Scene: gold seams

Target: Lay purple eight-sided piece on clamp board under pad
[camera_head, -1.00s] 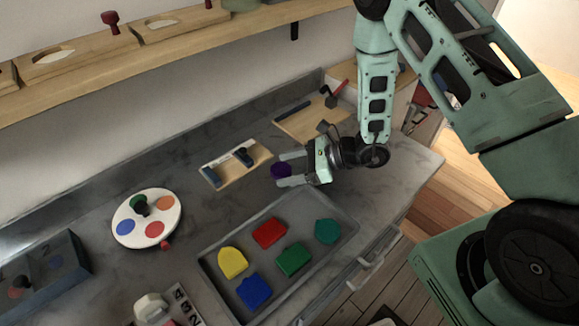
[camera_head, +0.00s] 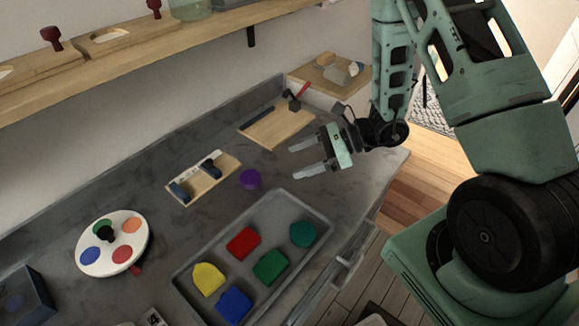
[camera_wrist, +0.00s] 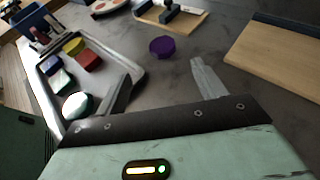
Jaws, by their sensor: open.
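The purple eight-sided piece (camera_head: 250,179) lies flat on the grey counter, right of a small board with two dark blue blocks. It also shows in the wrist view (camera_wrist: 162,47), ahead of the fingers. My gripper (camera_head: 294,162) is open and empty, to the right of the purple piece and apart from it. Its fingers show spread in the wrist view (camera_wrist: 160,75). A wooden board (camera_head: 275,128) with a dark blue bar and a red-handled clamp (camera_head: 295,99) lies behind, which looks like the clamp board. Its pad is too small to make out.
A grey tray (camera_head: 190,274) with yellow, blue, red, green and teal pieces lies in front. The small board (camera_head: 203,185) is left of the purple piece. A round white palette (camera_head: 121,228) stands further left. Bare counter lies around the purple piece.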

